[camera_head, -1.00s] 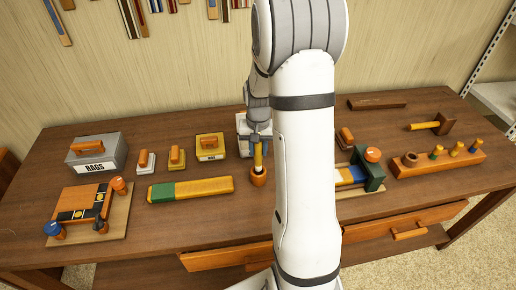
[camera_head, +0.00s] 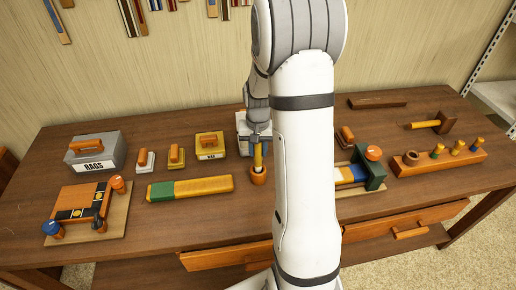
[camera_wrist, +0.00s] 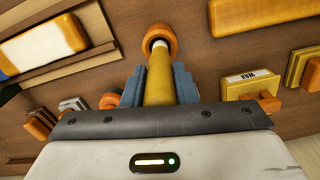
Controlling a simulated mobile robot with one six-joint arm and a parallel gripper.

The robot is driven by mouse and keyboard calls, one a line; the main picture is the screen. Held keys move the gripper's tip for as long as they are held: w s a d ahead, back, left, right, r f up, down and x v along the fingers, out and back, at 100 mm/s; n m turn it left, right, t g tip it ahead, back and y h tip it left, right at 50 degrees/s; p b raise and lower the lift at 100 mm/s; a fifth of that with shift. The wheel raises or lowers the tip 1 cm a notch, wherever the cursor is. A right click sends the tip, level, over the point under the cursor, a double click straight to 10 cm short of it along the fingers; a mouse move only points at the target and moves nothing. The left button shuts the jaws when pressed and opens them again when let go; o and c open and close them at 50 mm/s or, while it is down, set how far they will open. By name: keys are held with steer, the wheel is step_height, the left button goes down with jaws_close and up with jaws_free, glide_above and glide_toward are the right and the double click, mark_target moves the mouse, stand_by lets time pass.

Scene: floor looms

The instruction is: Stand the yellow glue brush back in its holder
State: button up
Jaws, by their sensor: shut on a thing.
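The yellow glue brush (camera_head: 258,155) is held upright in my gripper (camera_head: 257,138), above the middle of the bench. In the wrist view, both grey-blue fingers of my gripper (camera_wrist: 159,84) are closed on the yellow handle of the brush (camera_wrist: 159,92). The pale lower end of the brush reaches the mouth of the round orange-brown holder (camera_wrist: 160,31). In the head view the holder (camera_head: 258,179) stands on the bench directly under my gripper, with the brush end at its opening. How deep the end sits inside is hidden.
A green-and-yellow block (camera_head: 190,188) lies left of the holder. A yellow WAX box (camera_head: 209,146) and a grey RAGS box (camera_head: 97,151) stand behind it. A green-ended wooden stand (camera_head: 374,170) and a peg rack (camera_head: 440,163) are to the right. My arm hides part of the bench.

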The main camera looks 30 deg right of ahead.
mark_target(258, 158)
steer(key=shift+f+b, duration=1.55)
steer(key=shift+f, duration=0.55)
steer(key=o, duration=1.1)
steer(key=shift+c, duration=0.2)
steer(key=shift+r+b, duration=0.3)
steer(key=shift+r, duration=3.6)
steer(key=shift+r, duration=0.1)
